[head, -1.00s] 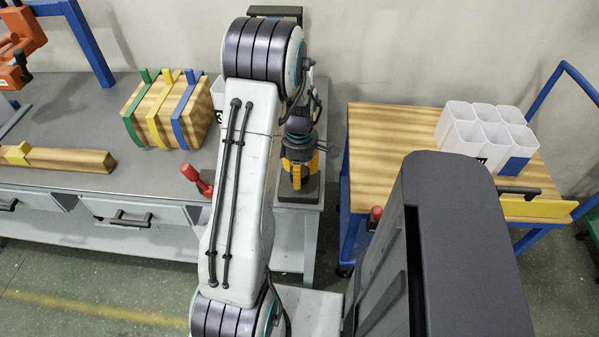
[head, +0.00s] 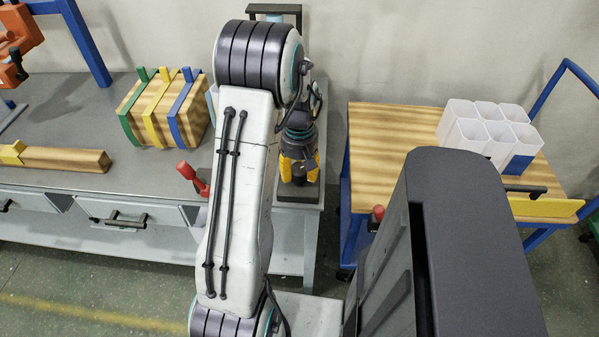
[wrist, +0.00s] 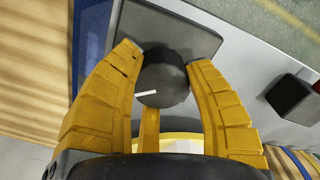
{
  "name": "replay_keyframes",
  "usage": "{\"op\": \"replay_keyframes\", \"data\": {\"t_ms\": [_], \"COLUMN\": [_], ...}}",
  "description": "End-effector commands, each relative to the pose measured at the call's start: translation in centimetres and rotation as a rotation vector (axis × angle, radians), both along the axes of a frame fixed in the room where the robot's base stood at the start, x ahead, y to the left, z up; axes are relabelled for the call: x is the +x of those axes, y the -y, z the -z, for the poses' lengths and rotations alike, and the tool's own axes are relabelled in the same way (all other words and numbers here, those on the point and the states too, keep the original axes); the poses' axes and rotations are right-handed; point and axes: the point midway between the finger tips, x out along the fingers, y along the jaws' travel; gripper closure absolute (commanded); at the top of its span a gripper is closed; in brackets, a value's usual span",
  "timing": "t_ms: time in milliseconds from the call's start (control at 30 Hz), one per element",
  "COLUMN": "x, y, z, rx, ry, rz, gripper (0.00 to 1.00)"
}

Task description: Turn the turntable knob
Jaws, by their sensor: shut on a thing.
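The knob (wrist: 168,82) is dark and round with a short white mark on its face. It shows in the wrist view over a dark square plate (wrist: 190,35). My gripper (wrist: 167,62) is shut on the knob, with yellow fingers at its left and right sides and a third finger below it. In the head view my gripper (head: 299,172) points down over the dark plate (head: 298,193) on the grey bench. The knob is hidden there by the fingers.
A red-handled clamp (head: 192,178) stands on the bench edge to the left, near strapped wooden blocks (head: 165,108). A wooden-topped blue cart (head: 390,125) with white cups (head: 487,130) stands to the right, across a narrow gap.

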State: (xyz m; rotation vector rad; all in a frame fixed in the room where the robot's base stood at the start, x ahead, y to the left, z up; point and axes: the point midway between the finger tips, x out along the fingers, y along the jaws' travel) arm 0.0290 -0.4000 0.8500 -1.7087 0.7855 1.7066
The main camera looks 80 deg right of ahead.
Motion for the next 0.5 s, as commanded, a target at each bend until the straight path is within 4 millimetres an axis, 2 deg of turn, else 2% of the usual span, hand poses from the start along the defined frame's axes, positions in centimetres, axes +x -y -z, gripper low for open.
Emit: {"op": "replay_keyframes", "data": {"t_ms": [500], "x": [0.05], "y": [0.10], "z": [0.18], "rx": [-0.001], "ry": [-0.001], "rz": [0.489], "gripper": [0.84]}}
